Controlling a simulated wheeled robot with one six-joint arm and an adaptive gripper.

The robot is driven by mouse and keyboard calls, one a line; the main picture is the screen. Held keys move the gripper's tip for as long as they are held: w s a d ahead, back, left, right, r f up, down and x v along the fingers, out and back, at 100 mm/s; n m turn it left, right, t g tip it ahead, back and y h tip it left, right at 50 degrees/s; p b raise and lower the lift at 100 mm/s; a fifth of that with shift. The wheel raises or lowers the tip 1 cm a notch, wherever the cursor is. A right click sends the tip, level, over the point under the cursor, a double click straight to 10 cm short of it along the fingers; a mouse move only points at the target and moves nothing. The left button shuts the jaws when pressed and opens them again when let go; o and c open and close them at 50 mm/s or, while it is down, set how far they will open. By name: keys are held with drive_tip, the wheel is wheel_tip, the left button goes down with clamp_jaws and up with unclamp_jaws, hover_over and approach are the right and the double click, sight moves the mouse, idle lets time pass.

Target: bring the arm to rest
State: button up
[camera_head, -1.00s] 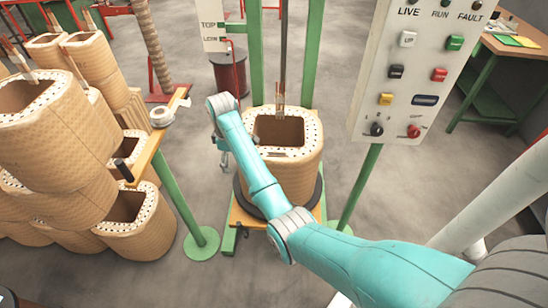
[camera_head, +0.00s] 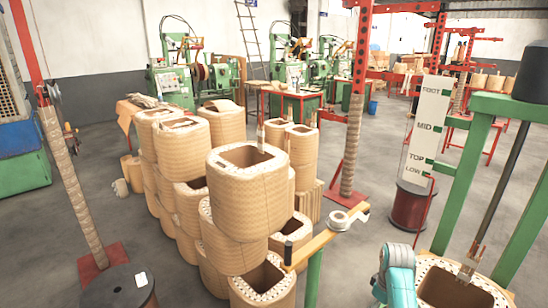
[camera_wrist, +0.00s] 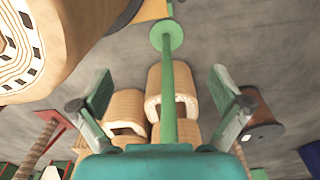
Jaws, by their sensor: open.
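In the wrist view my gripper (camera_wrist: 160,88) has its two fingers spread wide apart, with nothing held between them. A green post (camera_wrist: 172,85) on a round foot shows beyond the gap, apart from the fingers as far as I can tell. In the head view only a teal and grey part of my arm (camera_head: 397,278) shows at the bottom right edge, beside a wrapped coil (camera_head: 440,285). The gripper's fingers cannot be made out there, and the rest of the arm is out of frame.
Stacked paper-wrapped coils (camera_head: 240,205) fill the middle left. A wooden bar (camera_head: 325,238) with a tape roll stands between them and my arm. A green frame (camera_head: 462,175) rises at right. A dark spool (camera_head: 118,288) stands front left. Grey floor lies open behind.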

drive_tip(key=s+a+f+m+t, duration=0.1)
drive_tip(key=s+a+f+t, duration=0.1)
drive_tip(key=s+a+f, duration=0.35)
drive_tip(key=s+a+f+t, duration=0.2)
drive_tip(key=s+f, duration=0.4)
drive_tip(key=f, duration=0.4)
drive_tip(key=s+a+f+m+t, duration=0.1)
drive_tip(key=s+a+m+t, duration=0.3)
drive_tip(key=s, duration=1)
drive_tip(key=s+a+r+t, duration=0.1)
drive_tip(key=s+a+r, duration=0.1)
drive_tip(key=s+r, duration=0.35)
drive_tip(key=s+a+r+t, duration=0.2)
drive_tip(key=s+a+r, duration=0.1)
drive_tip(key=s, duration=0.5)
drive_tip(key=s+r+t, duration=0.1)
drive_tip(key=s+r, duration=0.4)
drive_tip(key=r, duration=0.4)
drive_tip(key=s+a+r+t, duration=0.1)
drive_tip(key=s+r+t, duration=0.1)
drive_tip(key=s+r, duration=0.4)
wheel_tip(320, 180, up, 4)
drive_tip(key=shift+a+f+m+t, duration=0.1)
drive_tip(key=shift+a+m+t, duration=0.2)
drive_tip(key=shift+m, duration=0.1)
drive_tip(key=shift+s, duration=0.1)
